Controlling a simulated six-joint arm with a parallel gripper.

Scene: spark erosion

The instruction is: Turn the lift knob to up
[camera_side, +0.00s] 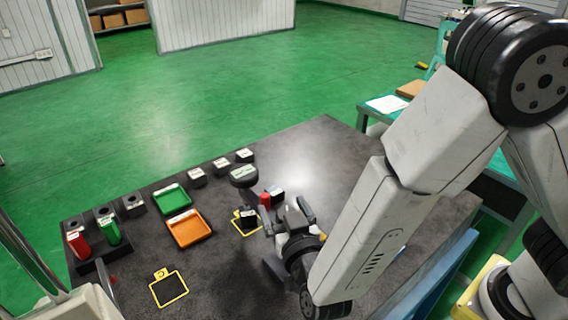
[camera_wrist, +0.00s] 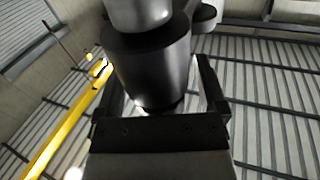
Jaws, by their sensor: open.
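I cannot tell whether that cylinder is the knob or touches the fingers. A round black piece with a pale green label (camera_side: 243,174) stands beyond the gripper. I cannot make out for sure which piece is the lift knob, or its setting.
A green tray (camera_side: 188,198) and an orange tray (camera_side: 208,232) lie left of my gripper. Labelled dark blocks (camera_side: 221,167) line the back edge. Red (camera_side: 77,246) and green (camera_side: 109,233) cylinders stand at the left. The table's far right (camera_side: 325,145) is clear.

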